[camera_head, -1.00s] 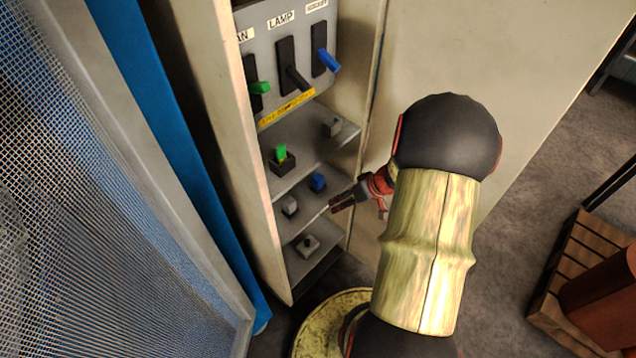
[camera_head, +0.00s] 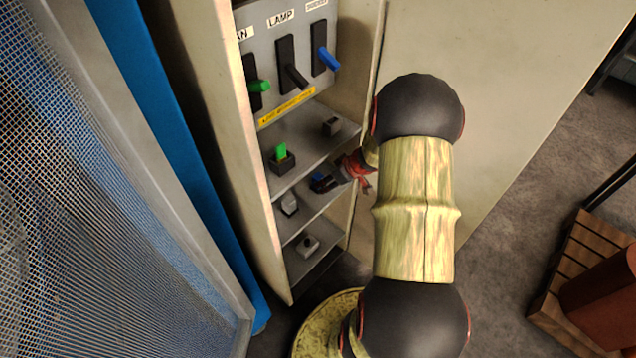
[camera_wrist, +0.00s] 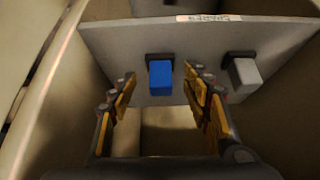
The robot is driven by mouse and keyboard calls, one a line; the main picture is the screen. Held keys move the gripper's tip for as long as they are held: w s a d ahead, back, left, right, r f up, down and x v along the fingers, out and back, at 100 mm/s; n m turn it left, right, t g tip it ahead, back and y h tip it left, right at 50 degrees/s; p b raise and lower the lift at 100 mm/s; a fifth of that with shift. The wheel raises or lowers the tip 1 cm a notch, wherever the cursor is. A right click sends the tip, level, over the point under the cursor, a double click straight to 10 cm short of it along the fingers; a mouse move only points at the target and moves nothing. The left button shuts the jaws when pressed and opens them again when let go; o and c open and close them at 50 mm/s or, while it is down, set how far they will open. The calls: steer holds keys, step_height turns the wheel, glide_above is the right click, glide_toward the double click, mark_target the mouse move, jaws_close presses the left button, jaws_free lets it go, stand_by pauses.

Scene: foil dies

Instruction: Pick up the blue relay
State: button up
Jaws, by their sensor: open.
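The blue relay (camera_wrist: 161,76) stands on the middle cabinet shelf and shows between my finger pads, a little beyond their tips, in the wrist view. In the head view the blue relay (camera_head: 319,178) is partly covered by my gripper (camera_head: 328,181). My gripper also shows in the wrist view (camera_wrist: 157,85), with its fingers spread apart on the left and right of the relay. It is open and holds nothing. I cannot tell whether a finger touches the relay.
A grey relay (camera_wrist: 243,76) stands to the right on the same shelf (camera_wrist: 200,40). Another relay (camera_head: 307,244) sits below. The cabinet walls close in the sides; levers (camera_head: 290,70) are above.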

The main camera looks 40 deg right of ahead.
mark_target(319, 177)
steer(key=w, duration=0.2)
steer(key=shift+w+a, duration=0.15)
steer(key=shift+w, duration=0.25)
steer(key=shift+b+x, duration=0.35)
steer(key=shift+x, duration=0.8)
steer(key=shift+w+f, duration=0.35)
steer(key=shift+w, duration=0.1)
steer(key=shift+c, duration=0.6)
steer(key=c, duration=1.1)
jaws_close()
